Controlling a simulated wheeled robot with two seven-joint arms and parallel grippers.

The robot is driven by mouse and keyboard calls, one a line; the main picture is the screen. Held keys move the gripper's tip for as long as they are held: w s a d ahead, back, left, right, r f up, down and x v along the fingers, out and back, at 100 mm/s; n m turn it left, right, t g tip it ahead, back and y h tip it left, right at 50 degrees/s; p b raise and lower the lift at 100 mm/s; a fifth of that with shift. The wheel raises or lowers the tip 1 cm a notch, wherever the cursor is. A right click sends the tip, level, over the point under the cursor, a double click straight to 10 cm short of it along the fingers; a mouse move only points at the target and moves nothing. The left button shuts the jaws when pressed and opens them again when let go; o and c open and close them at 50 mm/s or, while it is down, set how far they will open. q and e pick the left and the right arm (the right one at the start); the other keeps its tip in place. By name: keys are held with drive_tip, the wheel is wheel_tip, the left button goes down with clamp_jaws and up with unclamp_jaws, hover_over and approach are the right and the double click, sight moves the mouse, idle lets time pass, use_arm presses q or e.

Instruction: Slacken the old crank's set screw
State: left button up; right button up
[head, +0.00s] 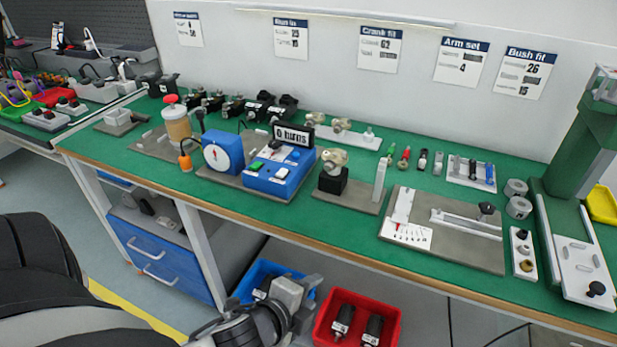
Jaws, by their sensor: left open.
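A metallic crank-like part (334,161) sits on a black block (333,182) on a grey plate (345,200) at mid-bench; I cannot tell whether it is the old crank, and no set screw can be made out. Similar metallic parts (316,118) sit on a white rack behind it. A green-handled tool (390,153) and a red-handled tool (404,157) stand to the right of the rack. My left gripper (300,294) is open, below the bench's front edge, in front of the blue bin and well apart from the crank parts. My right gripper is not in view.
A blue counter box (281,177) reading "0 turns" and a blue dial stand left of the block. A grey gauge plate (460,252) and green press (585,140) are at right. A red bin (357,297) and blue bin (247,284) sit below. Green mat shows between fixtures.

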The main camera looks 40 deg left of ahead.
use_arm(q)
drive_tip(key=w+a+r+m+t+y+b, duration=0.25)
drive_tip(key=w+a+r+m, duration=0.2)
drive_tip(key=m, duration=0.55)
drive_tip(key=m+t+y+b, duration=0.1)
drive_tip(key=m+t+b, duration=0.25)
drive_tip(key=m, duration=0.55)
approach(328, 168)
drive_tip(key=p+x, duration=0.1)
drive_tip(key=x, duration=0.7)
drive_tip(key=shift+w, duration=0.1)
clamp_jaws()
